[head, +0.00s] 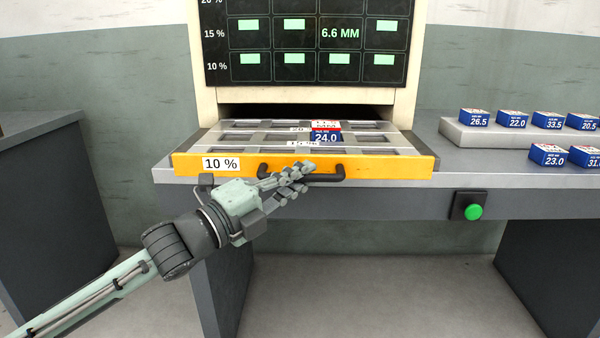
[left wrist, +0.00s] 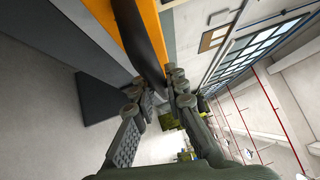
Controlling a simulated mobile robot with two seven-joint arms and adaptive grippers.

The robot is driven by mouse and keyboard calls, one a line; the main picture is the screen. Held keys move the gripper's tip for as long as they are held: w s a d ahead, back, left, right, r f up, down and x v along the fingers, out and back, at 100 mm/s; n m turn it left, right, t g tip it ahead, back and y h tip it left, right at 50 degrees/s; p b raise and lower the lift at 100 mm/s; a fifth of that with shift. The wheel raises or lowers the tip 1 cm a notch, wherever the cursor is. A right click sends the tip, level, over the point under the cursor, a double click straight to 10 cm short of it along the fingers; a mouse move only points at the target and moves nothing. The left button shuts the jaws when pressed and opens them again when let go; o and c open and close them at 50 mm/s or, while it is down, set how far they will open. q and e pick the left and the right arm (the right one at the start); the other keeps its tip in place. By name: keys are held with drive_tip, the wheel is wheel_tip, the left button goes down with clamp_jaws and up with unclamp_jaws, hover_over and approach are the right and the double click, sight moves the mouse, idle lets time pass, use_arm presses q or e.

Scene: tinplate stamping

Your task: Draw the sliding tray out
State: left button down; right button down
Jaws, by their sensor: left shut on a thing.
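The sliding tray (head: 400,165) has a yellow front with a "10 %" label and sticks partly out of the dark slot under the display panel. Its dark bar handle (head: 333,178) runs across the middle of the front. My left gripper (head: 299,174) is at the handle and shut on it. In the left wrist view the dark handle (left wrist: 143,45) runs down between the fingers of my left gripper (left wrist: 157,93). Blue, white and red boxes, one marked 24.0 (head: 326,138), sit in the tray's grid. My right gripper is not in view.
The grey table (head: 390,203) carries the machine. A green button (head: 473,212) is on its front edge. A grey block (head: 460,137) with several numbered boxes stands at the right. Another bench (head: 40,130) is at far left. The floor before the tray is free.

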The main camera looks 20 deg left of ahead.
use_arm(q)
drive_tip(key=shift+s, duration=0.15)
drive_tip(key=c, duration=1.5)
unclamp_jaws()
drive_tip(key=shift+c, duration=0.2)
drive_tip(key=v, duration=1.1)
drive_tip(key=shift+s+a, duration=0.25)
drive_tip(key=shift+s, duration=0.05)
drive_tip(key=shift+f, duration=0.1)
